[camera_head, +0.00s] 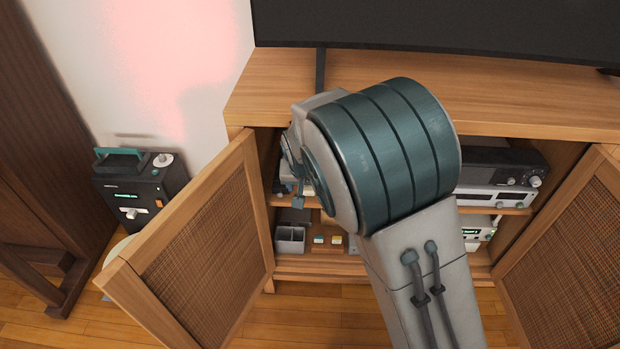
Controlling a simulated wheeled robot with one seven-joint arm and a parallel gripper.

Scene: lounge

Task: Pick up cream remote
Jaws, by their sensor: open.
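I cannot make out a cream remote in the head view; my arm covers much of the cabinet's inside. My gripper (298,199) shows only in part, at the left edge of my arm. It is open, in front of the upper shelf on the left side of the cabinet (258,91). Most of its fingers, and whatever lies right behind them, are hidden.
The left woven door (205,250) and right woven door (572,262) stand open. A grey divided box (290,239) and small blocks are on the lower shelf. Audio units (500,172) fill the right. A dark device (130,196) stands left; a screen (440,25) is above.

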